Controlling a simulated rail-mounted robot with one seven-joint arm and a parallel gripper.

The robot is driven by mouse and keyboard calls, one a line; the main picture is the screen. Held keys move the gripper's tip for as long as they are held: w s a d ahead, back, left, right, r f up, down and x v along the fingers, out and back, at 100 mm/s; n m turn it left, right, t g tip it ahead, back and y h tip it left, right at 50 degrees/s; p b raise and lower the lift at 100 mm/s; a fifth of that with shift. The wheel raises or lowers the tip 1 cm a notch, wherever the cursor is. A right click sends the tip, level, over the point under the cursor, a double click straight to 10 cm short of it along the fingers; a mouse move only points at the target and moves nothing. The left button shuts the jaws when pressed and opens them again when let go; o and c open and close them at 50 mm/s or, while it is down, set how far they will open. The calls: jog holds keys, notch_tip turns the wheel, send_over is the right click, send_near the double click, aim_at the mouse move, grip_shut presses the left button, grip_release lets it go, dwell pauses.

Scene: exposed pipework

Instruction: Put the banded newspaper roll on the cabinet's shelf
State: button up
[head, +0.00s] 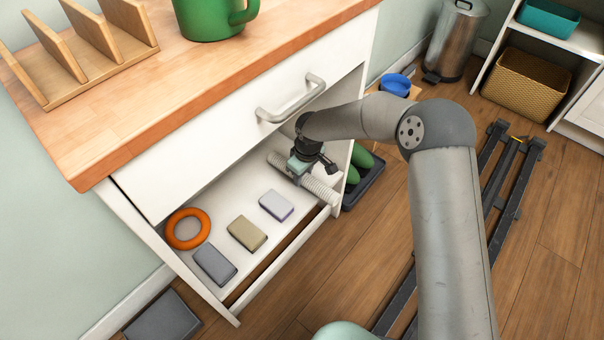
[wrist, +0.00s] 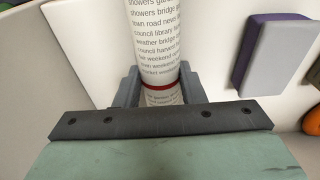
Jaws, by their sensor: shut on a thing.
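The newspaper roll (head: 321,189) is a pale printed cylinder; in the wrist view the roll (wrist: 152,35) shows lines of text and a red band. My gripper (head: 301,170) is shut on it near the band, with one finger (wrist: 131,88) on each side. The roll lies roughly level at the right end of the cabinet's open shelf (head: 233,193), below the drawer front. I cannot tell whether it touches the shelf. The gripper hides its middle in the head view.
On the shelf are a lavender-grey block (head: 276,205), an olive block (head: 247,233), a dark grey block (head: 214,264) and an orange ring (head: 188,229). A low lip (head: 282,262) runs along the shelf front. The drawer handle (head: 291,98) juts out above. A dark tray (head: 366,181) stands right.

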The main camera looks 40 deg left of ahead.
jog(key=shift+f, duration=0.2)
jog(key=o, duration=1.1)
jog(key=shift+o, duration=0.2)
jog(key=shift+r, duration=0.1)
